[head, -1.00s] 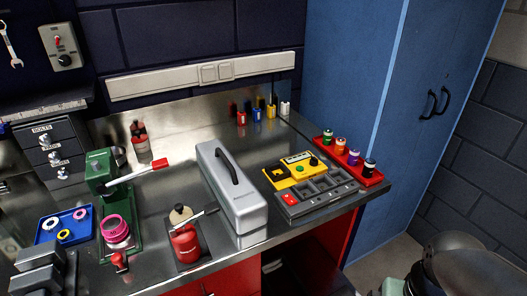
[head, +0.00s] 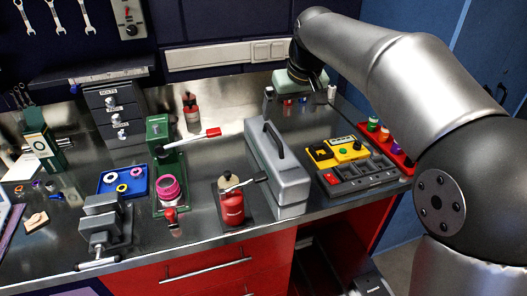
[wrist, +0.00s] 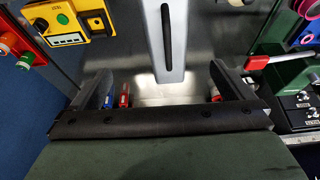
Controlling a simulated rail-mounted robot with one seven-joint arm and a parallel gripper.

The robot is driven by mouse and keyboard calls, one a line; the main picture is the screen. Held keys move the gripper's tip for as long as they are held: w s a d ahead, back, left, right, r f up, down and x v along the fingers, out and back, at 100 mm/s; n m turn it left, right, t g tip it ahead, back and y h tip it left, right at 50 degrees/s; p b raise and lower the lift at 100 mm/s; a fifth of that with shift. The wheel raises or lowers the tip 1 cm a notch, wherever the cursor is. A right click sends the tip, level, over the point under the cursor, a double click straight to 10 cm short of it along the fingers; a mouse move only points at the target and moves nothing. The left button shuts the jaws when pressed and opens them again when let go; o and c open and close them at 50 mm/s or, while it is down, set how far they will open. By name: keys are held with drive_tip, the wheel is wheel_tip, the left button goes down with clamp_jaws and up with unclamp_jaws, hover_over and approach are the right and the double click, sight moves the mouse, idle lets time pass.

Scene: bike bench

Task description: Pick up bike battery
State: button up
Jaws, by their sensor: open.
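A long silver-grey case with a black handle on top, apparently the bike battery (head: 283,180), stands upright on the metal bench in the middle of the head view. In the wrist view its grey top and black handle (wrist: 167,38) show beyond the fingers, at the top centre. My gripper (head: 290,103) is over the back of the bench, behind the case and apart from it. In the wrist view its two dark fingers (wrist: 162,84) are spread wide, with nothing between them but the bench and small bottles beyond.
Right of the case are a yellow device (head: 338,151) and a dark slotted tray (head: 362,178). Left are a small red can (head: 231,207), a green press (head: 160,150) and a vise (head: 104,220). Small coloured bottles stand by the back wall. Bare bench lies behind the case.

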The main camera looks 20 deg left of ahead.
drive_tip(key=p, duration=0.1)
hover_over(274, 145)
drive_tip(key=s+d, duration=0.1)
drive_tip(key=d, duration=0.1)
drive_tip(key=f, duration=1)
drive_tip(key=shift+s+a+f, duration=0.1)
drive_tip(key=shift+a+f, duration=0.1)
drive_tip(key=shift+f, duration=0.05)
drive_tip(key=shift+a+p+x, duration=0.1)
drive_tip(key=shift+p+x, duration=0.2)
drive_tip(key=shift+x, duration=1.1)
drive_tip(key=shift+a+p+x, duration=0.15)
drive_tip(key=shift+p+x, duration=0.15)
drive_tip(key=shift+x, duration=1.05)
drive_tip(key=shift+s, duration=0.15)
drive_tip(key=c, duration=2)
drive_tip(key=shift+a+r, duration=0.1)
drive_tip(key=shift+r, duration=0.25)
